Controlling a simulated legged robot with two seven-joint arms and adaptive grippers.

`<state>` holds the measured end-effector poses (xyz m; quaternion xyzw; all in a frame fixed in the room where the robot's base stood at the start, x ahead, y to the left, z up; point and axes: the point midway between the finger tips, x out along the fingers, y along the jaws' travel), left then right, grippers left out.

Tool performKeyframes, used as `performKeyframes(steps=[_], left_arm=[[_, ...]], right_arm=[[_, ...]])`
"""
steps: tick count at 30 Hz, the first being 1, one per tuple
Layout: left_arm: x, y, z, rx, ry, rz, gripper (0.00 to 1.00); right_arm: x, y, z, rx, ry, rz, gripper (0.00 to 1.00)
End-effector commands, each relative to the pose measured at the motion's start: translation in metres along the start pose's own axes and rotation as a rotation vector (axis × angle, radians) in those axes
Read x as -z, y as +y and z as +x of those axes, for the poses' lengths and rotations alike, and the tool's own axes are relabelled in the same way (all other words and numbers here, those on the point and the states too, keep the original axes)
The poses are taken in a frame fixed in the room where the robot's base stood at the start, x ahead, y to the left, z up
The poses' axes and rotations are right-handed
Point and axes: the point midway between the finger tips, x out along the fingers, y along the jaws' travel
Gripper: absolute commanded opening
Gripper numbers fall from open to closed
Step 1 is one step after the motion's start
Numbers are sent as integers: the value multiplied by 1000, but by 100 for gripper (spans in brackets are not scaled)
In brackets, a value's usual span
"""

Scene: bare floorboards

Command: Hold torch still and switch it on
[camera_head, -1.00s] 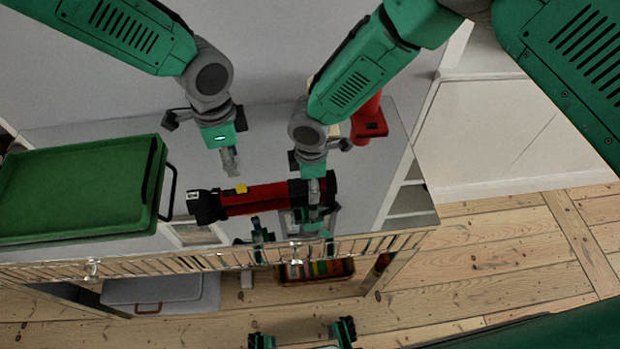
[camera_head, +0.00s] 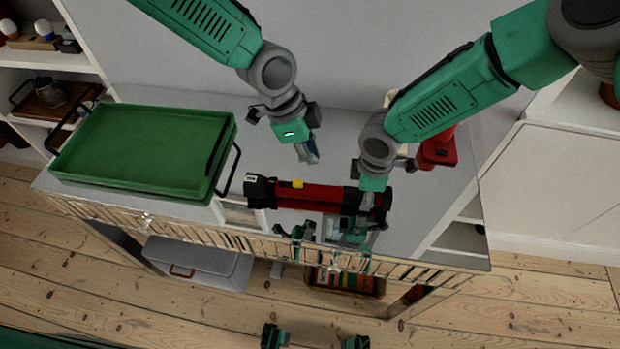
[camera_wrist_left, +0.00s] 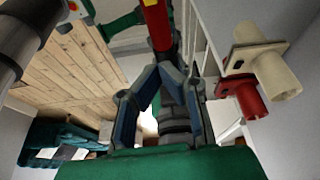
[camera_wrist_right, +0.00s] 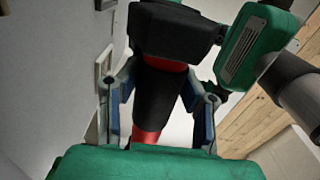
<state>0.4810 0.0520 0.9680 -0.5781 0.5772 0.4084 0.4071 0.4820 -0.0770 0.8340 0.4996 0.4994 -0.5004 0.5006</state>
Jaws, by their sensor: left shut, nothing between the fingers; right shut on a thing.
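The torch (camera_head: 325,195) is red with black ends and a yellow switch (camera_head: 298,184) on its upper side. It lies level above the glossy table, its narrower black end to the left. My right gripper (camera_head: 362,222) is shut around the black section at its right; the right wrist view shows that section (camera_wrist_right: 160,100) between the fingers. My left gripper (camera_head: 312,156) is shut and empty, just behind the switch and apart from it in the head view. The left wrist view shows the red body (camera_wrist_left: 157,25) beyond the fingertips.
A green tray (camera_head: 140,185) with dark handles stands at the table's left. A red object (camera_head: 438,150) and a cream one (camera_wrist_left: 262,62) stand behind my right arm. A grey lidded box (camera_head: 200,262) and a box of colourful items (camera_head: 345,280) are below the table.

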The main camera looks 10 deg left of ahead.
Motion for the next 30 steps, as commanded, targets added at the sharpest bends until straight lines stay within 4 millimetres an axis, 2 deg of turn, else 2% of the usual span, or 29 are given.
performKeyframes(steps=[5, 8, 18, 21, 24, 30], left_arm=[[0, 0, 5, -1, -2, 0, 0], [0, 1, 17, -3, -3, 0, 0], [0, 1, 88, -3, -3, 0, 0], [-3, 0, 103, -1, -2, -3, 0], [-20, 0, 93, 1, -2, -4, 0], [-36, 0, 88, 0, -2, -2, 0]], right_arm=[[0, 0, 0, 0, 1, 0, 0], [0, 0, 0, 0, 0, 0, 0], [0, 0, 0, 0, 0, 0, 0], [0, 0, 0, 0, 0, 0, 0], [0, 0, 0, 0, 0, 0, 0], [0, 0, 0, 0, 0, 0, 0]])
